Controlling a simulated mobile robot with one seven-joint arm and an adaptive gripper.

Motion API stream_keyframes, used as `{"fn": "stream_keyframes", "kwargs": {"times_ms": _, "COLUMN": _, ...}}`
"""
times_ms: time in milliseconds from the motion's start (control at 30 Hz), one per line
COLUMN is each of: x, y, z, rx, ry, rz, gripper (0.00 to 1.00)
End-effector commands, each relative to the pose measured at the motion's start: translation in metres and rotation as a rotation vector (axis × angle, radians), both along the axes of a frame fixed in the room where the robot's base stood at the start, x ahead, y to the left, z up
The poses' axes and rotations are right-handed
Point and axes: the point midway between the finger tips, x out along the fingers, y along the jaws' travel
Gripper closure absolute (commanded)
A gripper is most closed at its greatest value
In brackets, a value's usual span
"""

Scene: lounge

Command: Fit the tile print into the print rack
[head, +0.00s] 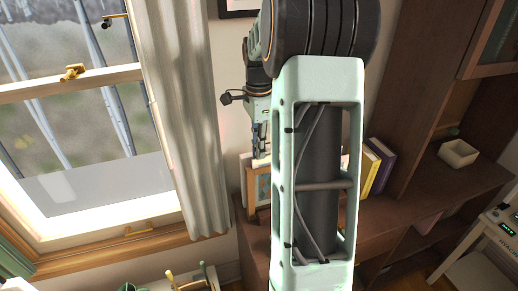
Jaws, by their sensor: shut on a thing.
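My gripper (261,154) points down in the head view, just left of my large pale green arm link. It is shut on the top edge of a pale, upright panel that appears to be the tile print (246,162). Directly below the fingers stands a light wooden frame-like piece with a blue-grey face, which looks like the print rack (250,200), on the brown cabinet. The print and rack overlap in this view. I cannot tell whether the print is inside a slot or in front of it. My arm link hides their right side.
Yellow and dark purple books (379,168) stand on the cabinet (400,212) right of my arm. A curtain (185,120) and window are at left. A small wooden item (190,279) shows at the bottom.

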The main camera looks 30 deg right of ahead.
Motion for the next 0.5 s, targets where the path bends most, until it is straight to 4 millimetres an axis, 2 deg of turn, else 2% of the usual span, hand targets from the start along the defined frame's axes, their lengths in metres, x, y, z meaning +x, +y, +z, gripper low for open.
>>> {"fn": "stream_keyframes", "kwargs": {"times_ms": 500, "x": 0.000, "y": 0.000, "z": 0.023, "rx": 0.000, "ry": -0.001, "rz": 0.000, "gripper": 1.00}}
